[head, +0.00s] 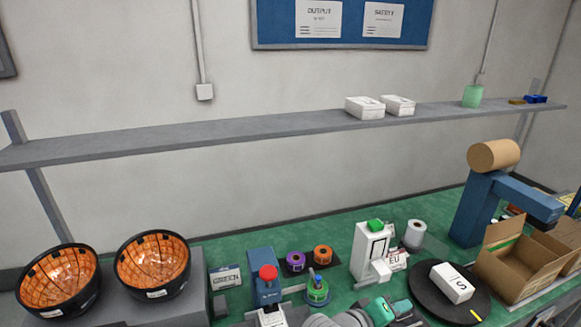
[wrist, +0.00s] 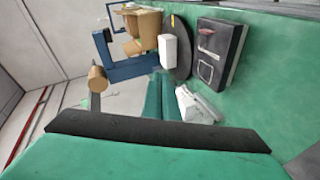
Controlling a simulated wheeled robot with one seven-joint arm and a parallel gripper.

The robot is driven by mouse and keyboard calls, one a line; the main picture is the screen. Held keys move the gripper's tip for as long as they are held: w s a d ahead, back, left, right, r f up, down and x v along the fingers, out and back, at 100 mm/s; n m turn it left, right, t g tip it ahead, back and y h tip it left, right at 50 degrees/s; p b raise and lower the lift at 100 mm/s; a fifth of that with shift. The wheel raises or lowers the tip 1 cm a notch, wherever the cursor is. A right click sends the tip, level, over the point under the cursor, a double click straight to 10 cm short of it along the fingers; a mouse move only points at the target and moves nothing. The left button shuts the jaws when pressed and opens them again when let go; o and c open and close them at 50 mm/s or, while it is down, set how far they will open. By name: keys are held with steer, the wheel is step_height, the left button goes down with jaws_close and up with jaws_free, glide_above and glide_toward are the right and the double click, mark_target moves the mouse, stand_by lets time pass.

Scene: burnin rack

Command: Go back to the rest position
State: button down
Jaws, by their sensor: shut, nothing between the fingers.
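My gripper (wrist: 163,84) shows in the wrist view as two green fingers lying side by side. They are shut with nothing between them. In the head view my gripper (head: 401,308) is green and low in the frame, over the front of the green bench, left of the black round turntable (head: 427,289). The gripper is partly cut off by the lower edge there. A white box (head: 452,283) lies on the turntable, apart from my gripper. The white box also shows in the wrist view (wrist: 170,52).
An open cardboard box (head: 520,262) stands right of the turntable, near a blue stand (head: 475,208) carrying a brown roll (head: 493,155). A white label printer (head: 369,250) stands behind my gripper. Two black bowls with orange insides (head: 153,264) are at the left. A grey shelf (head: 220,133) spans the wall.

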steer(key=s+a+f+n+t+y, duration=0.6)
steer(key=s+a+f+t+y, duration=0.3)
steer(key=s+a+f, duration=0.5)
steer(key=s+a+m+y, duration=0.1)
steer(key=s+a+m, duration=0.3)
steer(key=s, duration=0.6)
steer(key=s+a+m+y, duration=0.1)
steer(key=s+a+m, duration=0.3)
steer(key=s+a, duration=0.4)
steer(key=s, duration=0.3)
steer(key=shift+m+g+y, duration=0.3)
steer(key=shift+g+y, duration=0.1)
